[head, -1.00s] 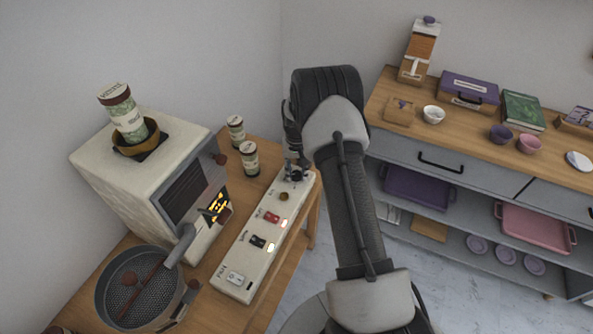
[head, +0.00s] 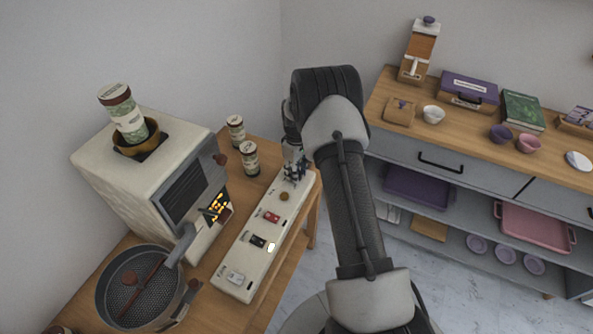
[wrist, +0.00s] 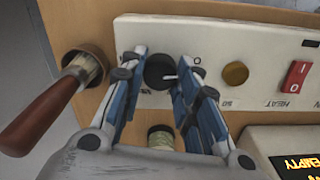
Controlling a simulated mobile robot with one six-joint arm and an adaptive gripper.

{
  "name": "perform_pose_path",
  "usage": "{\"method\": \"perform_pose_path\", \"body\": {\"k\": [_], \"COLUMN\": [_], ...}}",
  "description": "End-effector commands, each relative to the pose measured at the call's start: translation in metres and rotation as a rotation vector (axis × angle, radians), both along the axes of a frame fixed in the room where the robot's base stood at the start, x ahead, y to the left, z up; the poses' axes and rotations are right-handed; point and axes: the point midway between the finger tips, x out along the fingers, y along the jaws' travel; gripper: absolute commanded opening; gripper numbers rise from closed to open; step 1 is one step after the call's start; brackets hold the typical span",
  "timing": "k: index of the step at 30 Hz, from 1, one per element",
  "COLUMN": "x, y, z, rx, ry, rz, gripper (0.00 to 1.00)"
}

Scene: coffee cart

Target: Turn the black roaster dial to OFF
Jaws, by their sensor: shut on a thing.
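The black roaster dial (wrist: 160,70) is at one end of a cream control panel (wrist: 262,50), which also shows in the head view (head: 250,262). Its white pointer line points right in the wrist view, toward one finger. Small printed marks surround it, partly covered by the fingers. My gripper (wrist: 161,82) has its blue fingers on either side of the dial and is shut on it. In the head view my gripper (head: 293,172) is at the panel's far end and hides the dial.
A brass button (wrist: 236,74) and a red switch (wrist: 298,77) sit beside the dial. A wooden-handled brush (wrist: 60,98) stands close to my gripper. The roaster (head: 150,190) and two cans (head: 250,160) are left of the panel. A shelf unit (head: 450,165) stands at right.

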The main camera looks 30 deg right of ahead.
Motion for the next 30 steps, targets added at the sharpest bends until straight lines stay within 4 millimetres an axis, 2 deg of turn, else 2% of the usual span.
{"method": "perform_pose_path", "body": {"k": [12,28,29,30], "x": [0.0000,-0.0001,0.0000,-0.0001], "y": [0.0000,0.0000,0.0000,0.0000], "z": [-0.0001,-0.0001,-0.0001,-0.0001], "rx": [0.000,0.000,0.000,0.000], "ry": [0.000,0.000,0.000,0.000], "rz": [0.185,0.210,0.210,0.210], "gripper": [0.05,0.05,0.30,0.32]}}
